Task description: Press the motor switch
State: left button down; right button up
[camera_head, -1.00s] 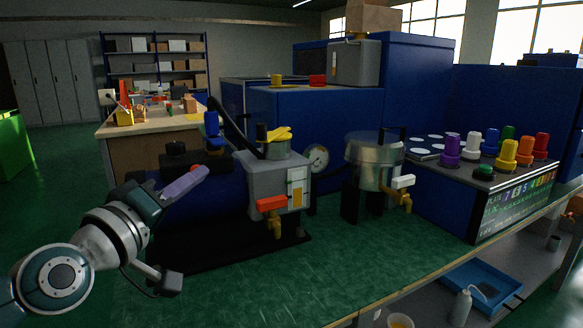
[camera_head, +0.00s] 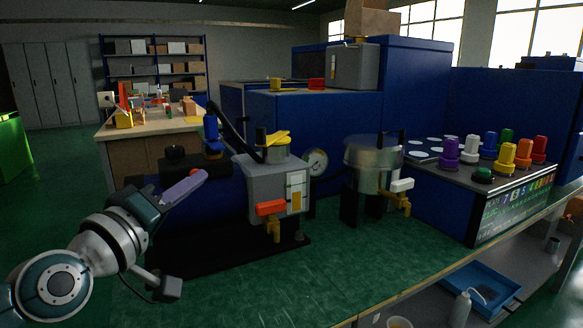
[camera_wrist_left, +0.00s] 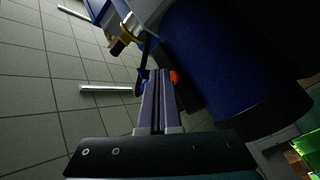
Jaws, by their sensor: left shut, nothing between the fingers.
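My left gripper (camera_head: 204,173) is shut and empty, its lilac fingers pointing up and right at the blue compressor tank (camera_head: 205,215). It also shows in the wrist view (camera_wrist_left: 157,78). A small red rounded part (camera_wrist_left: 174,77) shows just beyond the fingertips in the wrist view, beside the blue tank (camera_wrist_left: 225,60). This may be the motor switch; I cannot tell whether the fingers touch it. In the head view, a black motor-like unit (camera_head: 180,167) sits on the tank behind the fingers. No switch shows clearly there. My right gripper is not in view.
A grey box (camera_head: 265,180) with a red-handled tap (camera_head: 270,208) stands right of the tank. A steel pot (camera_head: 372,165) and a panel of coloured knobs (camera_head: 490,165) stand further right. The green bench top (camera_head: 300,280) is clear in front.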

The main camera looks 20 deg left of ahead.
pick_arm(q)
jog(key=s+d+p, duration=0.3)
jog(key=s+d, duration=0.1)
jog(key=shift+d, duration=0.3)
dwell(0.4)
